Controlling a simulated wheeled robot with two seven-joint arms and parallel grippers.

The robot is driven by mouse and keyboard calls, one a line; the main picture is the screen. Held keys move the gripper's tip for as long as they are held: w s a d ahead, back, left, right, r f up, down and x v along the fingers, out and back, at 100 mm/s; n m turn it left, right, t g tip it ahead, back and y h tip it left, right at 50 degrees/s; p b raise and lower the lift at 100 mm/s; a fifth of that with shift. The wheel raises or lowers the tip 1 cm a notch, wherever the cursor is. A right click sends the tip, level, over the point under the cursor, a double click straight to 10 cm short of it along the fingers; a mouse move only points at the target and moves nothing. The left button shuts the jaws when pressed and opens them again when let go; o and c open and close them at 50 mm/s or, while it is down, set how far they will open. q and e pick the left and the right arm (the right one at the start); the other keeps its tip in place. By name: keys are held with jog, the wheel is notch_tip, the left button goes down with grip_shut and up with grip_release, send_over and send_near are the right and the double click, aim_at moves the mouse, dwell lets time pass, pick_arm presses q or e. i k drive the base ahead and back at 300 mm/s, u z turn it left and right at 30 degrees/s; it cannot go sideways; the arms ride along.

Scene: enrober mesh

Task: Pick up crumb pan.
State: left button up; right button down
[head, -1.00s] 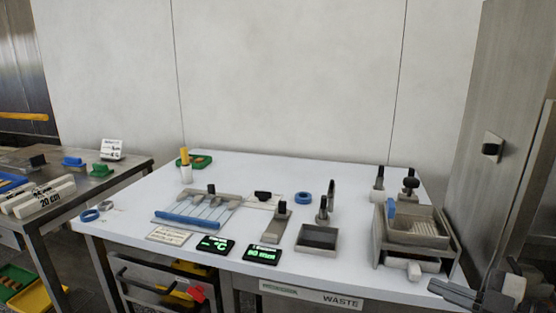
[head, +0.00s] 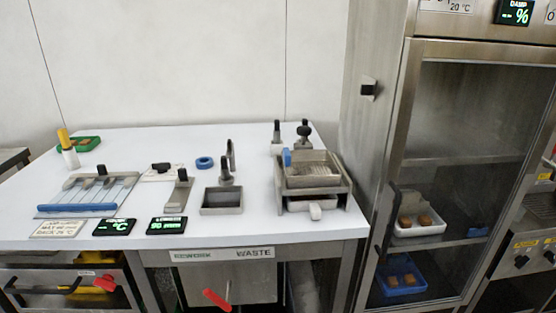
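No label marks a crumb pan, and I cannot tell for certain which thing it is. A shallow grey rectangular pan (head: 222,201) with a dark inside stands on the white table, left of the enrober. The steel enrober (head: 342,189) stands at the table's right end with a mesh tray (head: 313,171) on top. A pale drawer-like part (head: 309,207) shows beneath the mesh tray, inside the frame. Neither of my grippers shows in the head view.
The white table (head: 140,150) has clear room at the back. A blue ring (head: 204,162), a black-knobbed scraper-like tool (head: 178,190) and a green tray (head: 78,145) lie on it. A glass-doored cabinet (head: 465,120) stands close on the right.

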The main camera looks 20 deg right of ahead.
aim_at(314, 203)
jog(key=u, duration=0.3)
jog(key=k, duration=0.75)
jog(key=u, duration=1.9)
jog(key=k, duration=0.1)
jog(key=z, duration=2.65)
jog(key=i, duration=0.35)
jog(key=u, duration=0.1)
jog(key=k, duration=0.7)
jog(key=u, duration=3.7)
jog(key=i, duration=0.2)
jog(key=z, duration=2.05)
jog(key=i, duration=1.1)
jog(key=z, duration=1.2)
jog(key=i, duration=0.8)
jog(key=z, duration=0.85)
